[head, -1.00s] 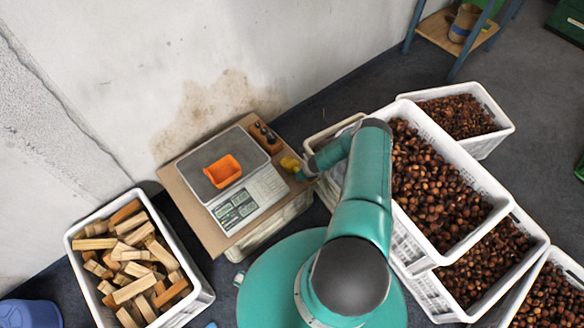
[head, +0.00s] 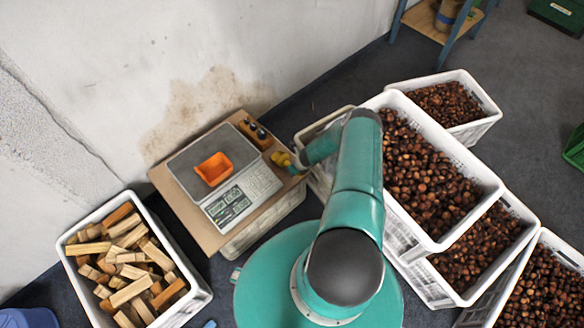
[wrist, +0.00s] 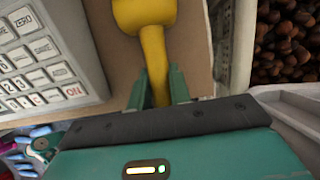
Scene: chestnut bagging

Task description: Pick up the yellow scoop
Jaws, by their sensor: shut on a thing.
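The yellow scoop (head: 281,158) is at the right edge of the cardboard-topped stand, beside the scale. In the wrist view the scoop (wrist: 146,16) shows its bowl at the top, with its handle running down between my fingers. My gripper (wrist: 158,88) is shut on the handle, one green finger on each side. In the head view my gripper (head: 296,168) is small at the end of the teal arm. I cannot tell whether the scoop touches the board or is just above it.
A scale (head: 255,184) with an orange tray (head: 214,169) stands left of the scoop. A dark-holed wooden block (head: 254,132) lies behind. White crates of chestnuts (head: 475,166) stand right. A crate of wood pieces (head: 203,302) stands at lower left.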

